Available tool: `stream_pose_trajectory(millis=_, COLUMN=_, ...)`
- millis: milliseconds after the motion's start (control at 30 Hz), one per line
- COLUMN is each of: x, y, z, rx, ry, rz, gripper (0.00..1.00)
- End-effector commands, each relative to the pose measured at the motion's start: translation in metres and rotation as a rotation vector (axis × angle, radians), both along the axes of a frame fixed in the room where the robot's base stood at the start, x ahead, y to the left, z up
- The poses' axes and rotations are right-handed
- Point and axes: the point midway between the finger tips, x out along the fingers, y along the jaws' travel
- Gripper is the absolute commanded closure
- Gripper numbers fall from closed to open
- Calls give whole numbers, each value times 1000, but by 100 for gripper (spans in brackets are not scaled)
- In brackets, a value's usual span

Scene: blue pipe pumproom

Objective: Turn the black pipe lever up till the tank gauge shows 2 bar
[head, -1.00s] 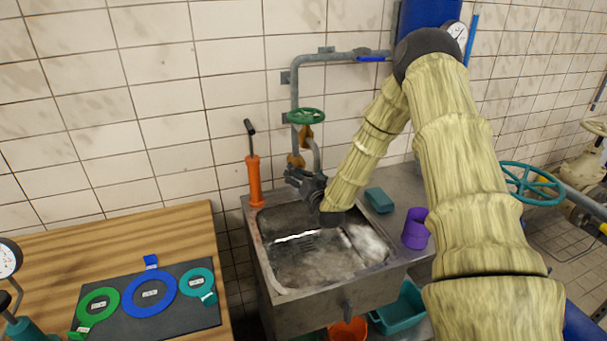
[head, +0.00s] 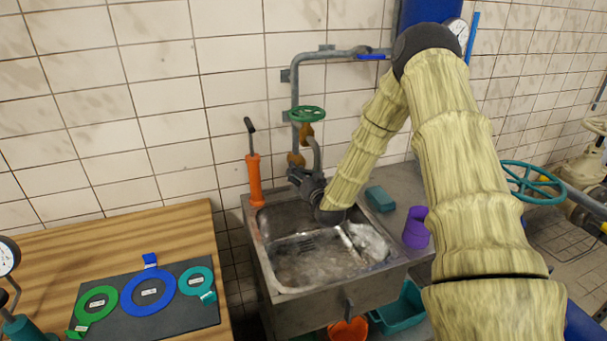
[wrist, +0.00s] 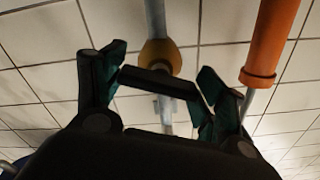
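My gripper (head: 304,180) is at the grey pipe's lower end, above the sink's back left. In the wrist view its two green-padded fingers (wrist: 160,80) stand wide apart. A black bar, apparently the pipe lever (wrist: 160,82), lies across the gap between them; I cannot tell whether both fingers touch it. In the head view my wrist hides the lever. The grey pipe (head: 296,90) climbs the wall and runs right towards the blue tank (head: 420,12). The round white tank gauge (head: 457,30) is partly hidden by my arm; its reading is too small to tell.
An orange cylinder with a black handle (head: 254,180) stands close left of my gripper. A green handwheel (head: 306,114) sits just above it. A blue lever (head: 373,57) is on the upper pipe. The sink (head: 285,288) lies below; a purple cup (head: 416,228) stands right.

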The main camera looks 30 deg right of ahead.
Motion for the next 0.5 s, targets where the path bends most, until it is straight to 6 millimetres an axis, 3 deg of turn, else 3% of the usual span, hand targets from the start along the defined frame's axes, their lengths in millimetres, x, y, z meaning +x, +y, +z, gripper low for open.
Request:
stream_pose_trajectory(millis=33, x=-1, y=-1, z=-1, rx=0, ry=2, rz=-1, gripper=21)
stream_pose_trajectory(millis=100, x=-1, y=-1, z=-1, rx=0, ry=2, rz=-1, gripper=9)
stream_pose_trajectory(millis=133, x=0, y=-1, z=-1, rx=0, ry=2, rz=-1, gripper=7)
stream_pose_trajectory(millis=500, x=-1, y=1, z=0, rx=1, ry=1, rz=0, gripper=7)
